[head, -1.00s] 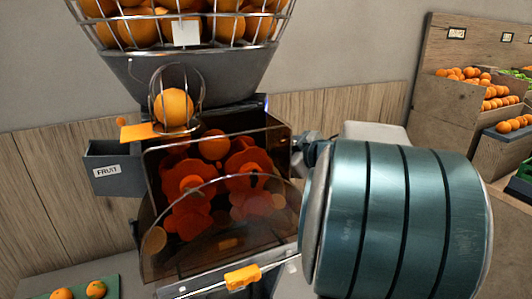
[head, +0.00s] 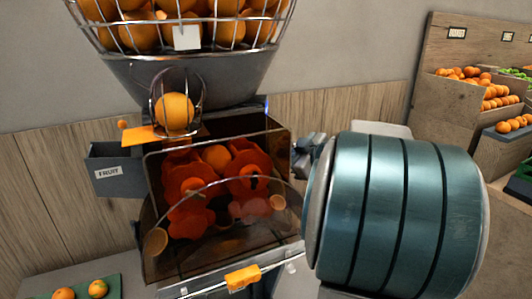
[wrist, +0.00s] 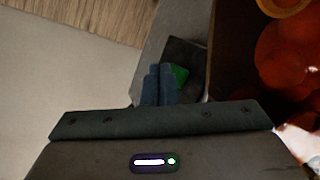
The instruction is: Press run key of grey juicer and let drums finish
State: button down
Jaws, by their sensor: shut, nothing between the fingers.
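The grey juicer (head: 190,78) stands against the wall, with orange-red drums (head: 190,182) behind a tinted front cover. One orange (head: 217,157) lies between the upper drums, and another (head: 174,110) sits in the wire feed ring. In the wrist view, a green key (wrist: 180,75) shows on a dark panel (wrist: 187,53) on the juicer's side. My gripper (wrist: 158,72) is shut and empty, its tips just left of the green key and partly covering it. I cannot tell whether they touch it. In the head view my gripper (head: 308,148) is beside the juicer's right side, half hidden by my arm.
A wire basket of oranges (head: 185,30) tops the juicer. A box labelled FRUIT (head: 115,170) is on its left. A green tray (head: 112,288) with oranges lies at lower left. Wooden fruit shelves (head: 455,98) stand at far right.

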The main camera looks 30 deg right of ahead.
jog(key=shift+s+d+p, duration=0.5)
jog(key=shift+s+d, duration=0.2)
jog(key=shift+d, duration=0.35)
jog(key=shift+s+d+p, duration=0.5)
jog(key=shift+s+d, duration=0.2)
jog(key=shift+d, duration=0.35)
